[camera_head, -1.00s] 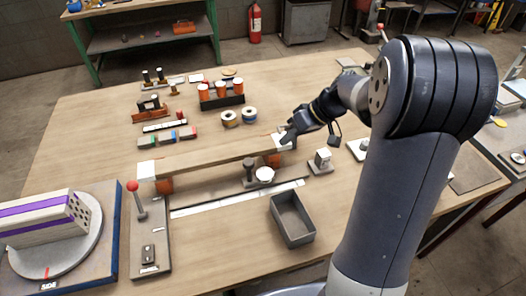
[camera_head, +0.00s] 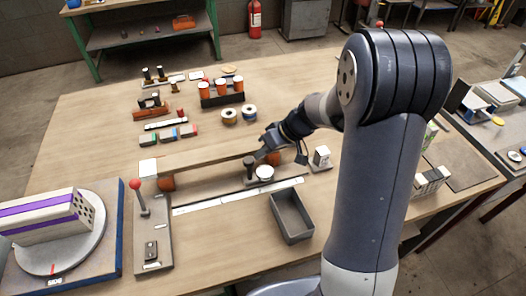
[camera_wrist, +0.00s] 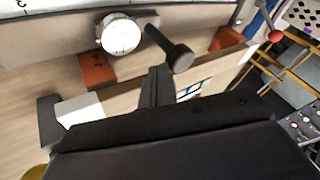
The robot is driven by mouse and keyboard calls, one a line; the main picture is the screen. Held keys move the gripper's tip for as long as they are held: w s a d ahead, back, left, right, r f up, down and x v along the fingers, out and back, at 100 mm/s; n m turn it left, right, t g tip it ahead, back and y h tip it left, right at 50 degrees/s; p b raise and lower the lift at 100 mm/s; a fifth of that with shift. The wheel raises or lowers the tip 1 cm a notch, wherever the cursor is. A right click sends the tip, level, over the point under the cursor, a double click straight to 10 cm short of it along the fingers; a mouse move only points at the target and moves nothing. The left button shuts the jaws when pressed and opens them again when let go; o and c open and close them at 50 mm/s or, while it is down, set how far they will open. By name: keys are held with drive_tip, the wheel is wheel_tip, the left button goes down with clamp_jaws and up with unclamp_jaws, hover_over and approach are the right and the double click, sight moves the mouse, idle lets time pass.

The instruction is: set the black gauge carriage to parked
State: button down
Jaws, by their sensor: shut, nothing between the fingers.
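The black gauge carriage (camera_head: 248,178) sits on the low rail under the wooden beam, near its right end. It bears an upright black knob (camera_head: 249,162) and a round white dial (camera_head: 264,172). In the wrist view the knob (camera_wrist: 178,57) and dial (camera_wrist: 122,35) show large at the top. My gripper (camera_head: 264,152) is shut and empty, just behind and right of the knob. In the wrist view its fingers (camera_wrist: 158,82) point up close to the knob; I cannot tell whether they touch it. No parked mark is readable.
The wooden beam (camera_head: 205,160) stands on orange blocks beside my gripper. A white scale strip (camera_head: 235,196) runs in front. A grey bin (camera_head: 292,216) stands nearer. A lever with a red ball (camera_head: 136,184) stands left. A small white-topped block (camera_head: 321,156) is at right.

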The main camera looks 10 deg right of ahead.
drive_tip(key=shift+s+a+f+b, duration=0.1)
drive_tip(key=shift+a+b, duration=0.25)
drive_tip(key=shift+a, duration=0.2)
drive_tip(key=s+a+b, duration=0.2)
drive_tip(key=a, duration=0.8)
drive_tip(key=s+a+b, duration=0.2)
drive_tip(key=a+b, duration=0.1)
drive_tip(key=a, duration=0.8)
drive_tip(key=shift+s+b, duration=0.15)
drive_tip(key=shift+b, duration=0.15)
drive_tip(key=shift+a+r, duration=0.1)
drive_tip(key=shift+r, duration=0.1)
